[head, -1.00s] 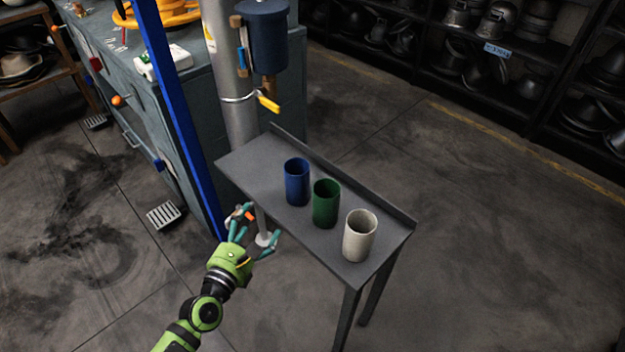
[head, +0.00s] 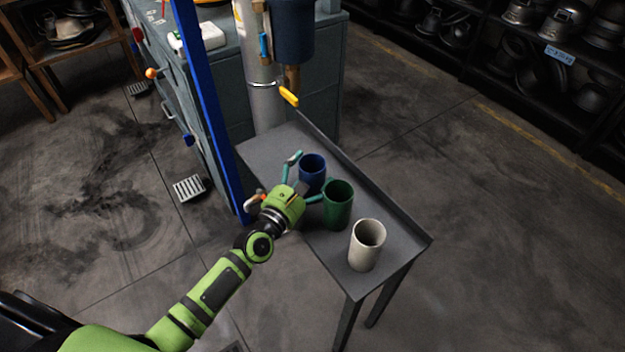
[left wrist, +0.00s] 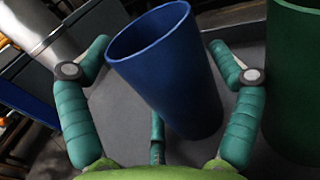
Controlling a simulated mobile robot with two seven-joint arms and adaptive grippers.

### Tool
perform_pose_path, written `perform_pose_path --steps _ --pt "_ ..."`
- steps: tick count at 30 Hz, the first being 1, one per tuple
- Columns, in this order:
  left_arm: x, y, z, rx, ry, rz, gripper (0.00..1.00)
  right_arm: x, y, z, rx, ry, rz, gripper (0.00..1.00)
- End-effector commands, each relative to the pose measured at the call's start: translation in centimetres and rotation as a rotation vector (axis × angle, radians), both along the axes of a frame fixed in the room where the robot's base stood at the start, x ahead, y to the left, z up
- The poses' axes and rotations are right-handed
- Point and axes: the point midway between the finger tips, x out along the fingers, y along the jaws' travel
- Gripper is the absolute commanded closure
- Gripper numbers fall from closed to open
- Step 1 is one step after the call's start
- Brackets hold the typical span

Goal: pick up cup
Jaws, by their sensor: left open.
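Three cups stand upright in a row on a small grey table (head: 400,240). The blue cup (head: 313,172) is farthest back, the green cup (head: 338,206) is in the middle, and the white cup (head: 367,245) is nearest the front. My left gripper (head: 306,178) is open at the blue cup. In the left wrist view the blue cup (left wrist: 172,72) stands between the spread fingers of the gripper (left wrist: 160,75), which are not closed on it. The green cup (left wrist: 293,85) is just right of the right finger. My right gripper is out of view.
A grey pipe (head: 262,95) with a blue canister (head: 293,35) and a yellow lever (head: 288,96) stands behind the table. A blue post (head: 208,100) rises left of it. The table has a raised rear edge.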

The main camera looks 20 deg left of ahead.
Motion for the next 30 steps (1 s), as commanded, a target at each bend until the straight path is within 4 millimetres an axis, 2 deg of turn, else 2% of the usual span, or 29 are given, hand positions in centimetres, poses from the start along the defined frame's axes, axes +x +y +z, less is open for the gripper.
perform_pose_path --steps 5,6,8,9,22,26,30 --pt "0.0 0.0 0.0 0.0 0.001 -0.001 0.09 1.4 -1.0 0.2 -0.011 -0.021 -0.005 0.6" --pt "0.0 0.0 0.0 0.001 0.001 0.0 0.17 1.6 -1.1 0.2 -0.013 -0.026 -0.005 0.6" --pt "0.0 0.0 0.0 0.001 0.001 0.0 0.41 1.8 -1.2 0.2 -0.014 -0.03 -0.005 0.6" --pt "0.0 0.0 0.0 0.001 0.001 0.0 0.57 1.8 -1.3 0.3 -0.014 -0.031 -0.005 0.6" --pt "0.0 0.0 0.3 0.001 -0.001 0.0 0.58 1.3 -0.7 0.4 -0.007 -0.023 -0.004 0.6" --pt "0.0 0.0 1.2 0.0 -0.001 0.001 0.58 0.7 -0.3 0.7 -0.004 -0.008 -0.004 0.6" --pt "0.0 0.0 2.8 -0.002 -0.002 0.002 0.58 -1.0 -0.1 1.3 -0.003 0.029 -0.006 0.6"
